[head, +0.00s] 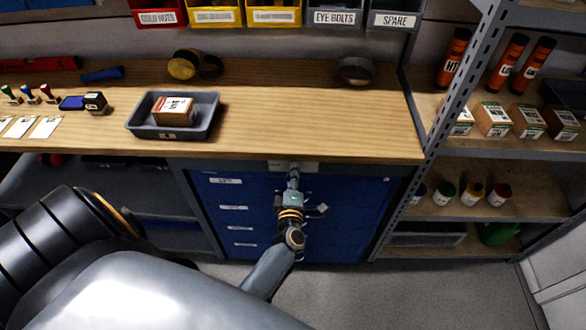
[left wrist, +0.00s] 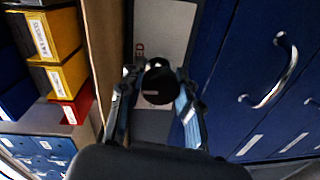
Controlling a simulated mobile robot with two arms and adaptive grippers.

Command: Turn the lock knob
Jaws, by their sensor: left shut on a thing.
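The lock knob (left wrist: 158,84) is a round black knob on a light grey plate (left wrist: 165,32) in the left wrist view. Red letters ending in "ED" show on the plate; the rest is hidden. My left gripper (left wrist: 156,72) has one finger on each side of the knob and is shut on it. In the head view my left gripper (head: 293,178) reaches the plate (head: 312,167) under the bench's front edge, at the top of the blue drawer cabinet (head: 343,215). The gripper hides the knob there. My right gripper is not in view.
The wooden bench top (head: 290,110) overhangs the cabinet. A grey tray (head: 140,122) with a small box (head: 175,112) sits on it. A metal shelf rack (head: 455,100) stands at the right. Drawer handles (left wrist: 278,80) stick out beside the gripper. The floor (head: 400,290) in front is clear.

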